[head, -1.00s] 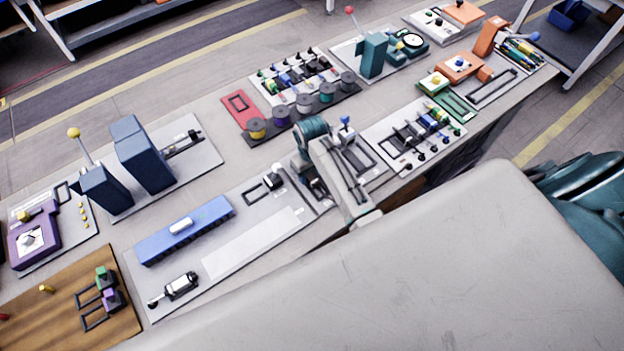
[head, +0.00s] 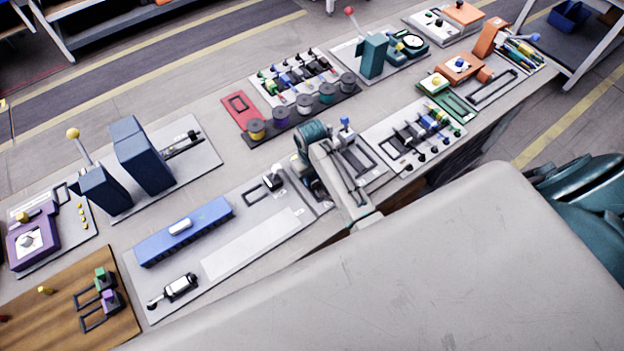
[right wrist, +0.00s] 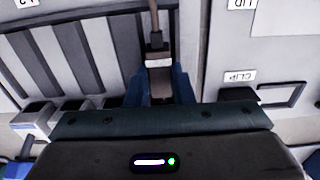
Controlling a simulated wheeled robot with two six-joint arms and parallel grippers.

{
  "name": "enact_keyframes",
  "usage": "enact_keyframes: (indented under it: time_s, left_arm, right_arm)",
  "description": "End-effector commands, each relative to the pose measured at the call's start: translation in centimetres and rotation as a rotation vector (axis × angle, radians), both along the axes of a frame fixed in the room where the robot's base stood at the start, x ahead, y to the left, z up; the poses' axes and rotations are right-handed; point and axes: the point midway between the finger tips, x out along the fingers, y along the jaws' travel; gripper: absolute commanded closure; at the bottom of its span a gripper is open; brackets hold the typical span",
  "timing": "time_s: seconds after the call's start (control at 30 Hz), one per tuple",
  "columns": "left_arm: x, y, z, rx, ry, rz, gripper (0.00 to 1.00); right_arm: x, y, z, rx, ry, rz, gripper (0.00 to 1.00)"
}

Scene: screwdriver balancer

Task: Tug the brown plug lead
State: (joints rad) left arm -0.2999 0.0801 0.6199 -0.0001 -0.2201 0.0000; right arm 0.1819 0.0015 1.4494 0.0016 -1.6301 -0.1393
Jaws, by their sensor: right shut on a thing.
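My right gripper (head: 304,166) is low over the near side of the bench, largely hidden in the head view by my own teal wrist. In the right wrist view its blue fingers (right wrist: 159,88) are closed on both sides of a dark plug body (right wrist: 159,64) with a pale band. The brown lead (right wrist: 154,18) runs from the plug to the top edge of that view. The plug and lead cannot be made out in the head view. My left gripper is not in view.
A grey ribbed panel (right wrist: 75,55) lies left of the plug, and a flat plate with a CLIP label (right wrist: 240,76) and a dark frame lies right. In the head view, a blue bar (head: 185,230) is left of my arm and a row of spools (head: 304,104) stands behind it.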

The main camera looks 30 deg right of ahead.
Motion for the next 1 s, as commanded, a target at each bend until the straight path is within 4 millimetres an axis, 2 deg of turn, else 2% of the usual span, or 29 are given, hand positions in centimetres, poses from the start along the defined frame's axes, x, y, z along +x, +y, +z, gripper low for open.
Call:
enact_keyframes:
  time_s: [1.0]
  left_arm:
    - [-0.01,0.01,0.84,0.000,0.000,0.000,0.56]
  right_arm:
    - [0.09,0.00,-0.09,-0.001,0.005,0.000,1.00]
